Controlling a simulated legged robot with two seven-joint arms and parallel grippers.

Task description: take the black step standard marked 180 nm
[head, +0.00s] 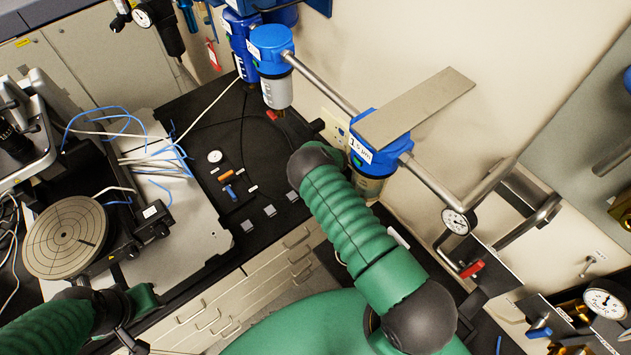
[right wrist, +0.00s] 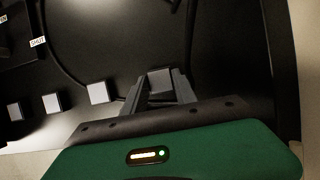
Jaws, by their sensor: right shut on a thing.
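My right gripper (right wrist: 160,88) is shut on a small square block (right wrist: 160,82) with a dark grey top, which sits between its two fingers over the black bench top. No marking on this block can be read, so I cannot tell if it is the 180 nm step standard. In the head view my right arm hides this gripper and the held block. Three lighter grey square blocks stand in a row to the left: a near one (right wrist: 97,92), a middle one (right wrist: 52,103) and a far one (right wrist: 14,112). My left gripper (head: 128,340) is low at the left, its jaws unclear.
The round profiler stage (head: 67,238) is at the left. A small panel with a gauge (head: 215,157) lies on the black bench (head: 215,110). Blue-topped filters (head: 271,50) and a pipe (head: 325,85) run along the wall.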

